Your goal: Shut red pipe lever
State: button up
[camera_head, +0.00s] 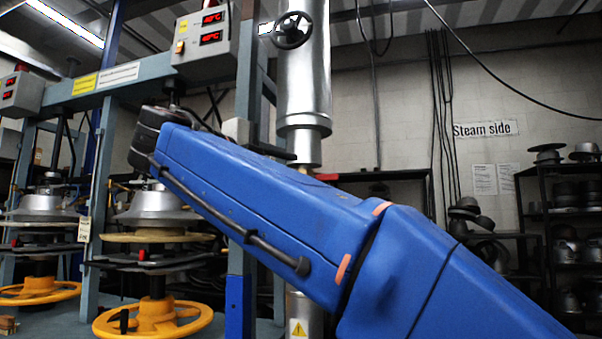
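A lower piece of pipe (299,308) with a yellow warning sticker shows below the arm. My arm reaches from the lower right up to a dark joint at the left, in front of the hat press. The fingers of my gripper cannot be made out.
Hat presses with yellow handwheels (154,318) and a blue-grey frame (98,203) fill the left. A control box (204,41) with red displays hangs above. Shelves of metal moulds (565,222) stand at the right, below a "Steam side" sign (485,129). Cables hang from the ceiling.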

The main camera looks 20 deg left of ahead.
jog(key=shift+v, duration=1.55)
